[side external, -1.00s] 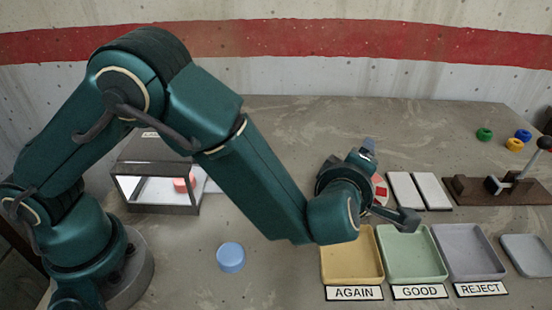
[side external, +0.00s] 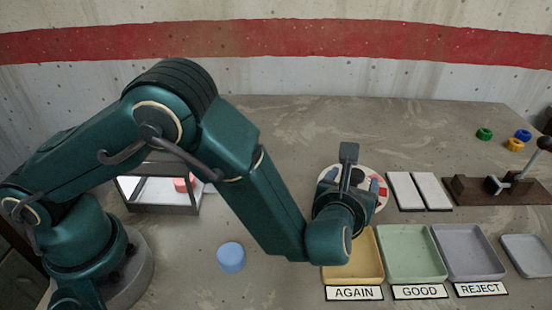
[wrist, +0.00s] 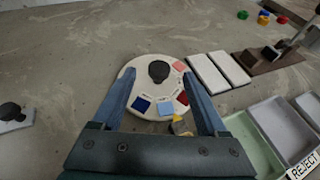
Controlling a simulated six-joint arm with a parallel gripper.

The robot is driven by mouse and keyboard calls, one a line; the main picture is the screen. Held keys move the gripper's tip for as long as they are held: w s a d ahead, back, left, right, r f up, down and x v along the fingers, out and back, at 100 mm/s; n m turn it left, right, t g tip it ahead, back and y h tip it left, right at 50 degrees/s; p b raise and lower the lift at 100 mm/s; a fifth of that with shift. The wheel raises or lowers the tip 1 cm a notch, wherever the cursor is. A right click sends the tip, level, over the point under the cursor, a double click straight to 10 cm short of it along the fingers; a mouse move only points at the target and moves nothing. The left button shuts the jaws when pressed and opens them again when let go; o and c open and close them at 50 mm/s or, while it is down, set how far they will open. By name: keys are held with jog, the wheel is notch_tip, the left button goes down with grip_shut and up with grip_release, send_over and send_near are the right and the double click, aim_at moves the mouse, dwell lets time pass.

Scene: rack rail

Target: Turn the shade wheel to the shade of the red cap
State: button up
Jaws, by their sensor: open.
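The shade wheel (wrist: 163,88) is a pale disc with a black knob (wrist: 158,70) and pink, red, light blue and dark blue patches. It lies flat on the table and is partly hidden behind my arm in the side view. My gripper (wrist: 158,74) is open above the wheel, its two blue fingers on either side of the knob in the wrist view. In the side view my gripper (side external: 352,182) points down at the wheel. The red cap (side external: 182,185) sits inside a glass-fronted lit box (side external: 160,208) at the left.
The AGAIN tray (side external: 365,270), GOOD tray (side external: 410,255) and REJECT tray (side external: 468,253) lie nearby. Two white plates (side external: 418,191) and a lever fixture (side external: 510,190) are at the right. Several coloured rings (side external: 484,134) lie behind.

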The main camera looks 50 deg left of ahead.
aim_at(355, 175)
jog(key=shift+f, duration=0.45)
jog(key=shift+w+a+f, duration=0.15)
jog(key=shift+w+f, duration=0.05)
jog(key=shift+w, duration=0.1)
jog(key=shift+x, duration=2.2)
grip_shut()
